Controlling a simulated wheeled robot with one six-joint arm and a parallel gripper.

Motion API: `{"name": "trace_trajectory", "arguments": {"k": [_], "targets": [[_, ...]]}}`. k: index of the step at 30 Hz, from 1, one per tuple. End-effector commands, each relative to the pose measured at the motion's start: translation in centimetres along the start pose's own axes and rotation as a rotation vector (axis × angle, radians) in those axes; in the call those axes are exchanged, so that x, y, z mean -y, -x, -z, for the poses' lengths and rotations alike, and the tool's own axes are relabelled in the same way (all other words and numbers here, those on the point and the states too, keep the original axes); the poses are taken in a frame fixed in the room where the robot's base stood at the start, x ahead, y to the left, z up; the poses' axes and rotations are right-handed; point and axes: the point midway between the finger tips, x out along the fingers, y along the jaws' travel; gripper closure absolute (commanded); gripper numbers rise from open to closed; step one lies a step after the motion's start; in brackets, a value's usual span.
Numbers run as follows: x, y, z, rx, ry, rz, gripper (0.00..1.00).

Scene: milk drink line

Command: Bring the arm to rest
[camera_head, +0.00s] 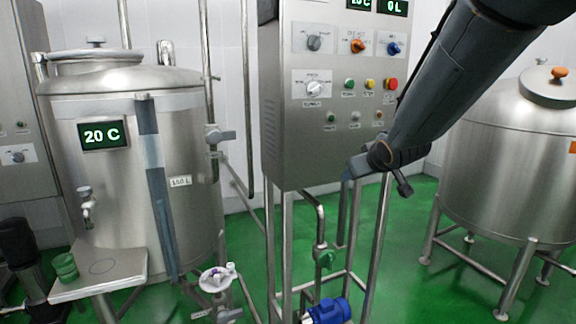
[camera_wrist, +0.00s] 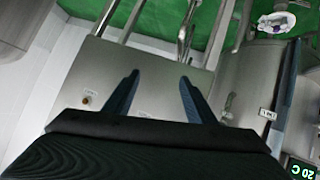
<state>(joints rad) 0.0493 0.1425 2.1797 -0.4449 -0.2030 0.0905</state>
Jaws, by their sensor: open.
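My gripper (camera_wrist: 158,82) shows in the wrist view with its two dark fingers spread wide. Nothing is between the fingertips. Bare steel of a cabinet or panel lies behind them, and I cannot tell how far off it is. In the head view my dark arm comes down from the upper right, in front of the right edge of the steel control cabinet (camera_head: 278,130). The arm's lower end is near the cabinet's lower right corner. I cannot make out the fingers clearly there.
A steel tank (camera_head: 110,200) with a 20 C display (camera_head: 103,135) stands at left. A small shelf (camera_head: 125,268) in front of it holds a green object (camera_head: 65,267). A second tank (camera_head: 500,190) stands at right. A blue pump (camera_head: 328,312) sits low, and green floor shows between.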

Motion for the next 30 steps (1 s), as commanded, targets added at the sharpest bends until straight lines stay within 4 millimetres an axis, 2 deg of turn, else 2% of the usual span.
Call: {"name": "trace_trajectory", "arguments": {"k": [1,3,5,6,9,12,15,18,21,30], "targets": [[0.8,0.7,-3.2,0.083,-0.032,0.001,0.49],[2.0,2.0,-7.9,0.206,-0.078,0.004,0.49],[3.2,3.4,-11.6,0.306,-0.114,0.012,0.49],[4.0,4.4,-14.0,0.375,-0.138,0.015,0.49],[6.3,7.5,-19.6,0.537,-0.196,0.032,0.49],[8.4,10.6,-24.1,0.677,-0.247,0.055,0.49],[10.2,13.3,-27.2,0.781,-0.284,0.077,0.49],[11.2,15.0,-29.0,0.847,-0.309,0.092,0.49],[11.7,15.9,-29.8,0.877,-0.319,0.099,0.49],[11.8,16.0,-29.9,0.88,-0.321,0.1,0.49]]}}
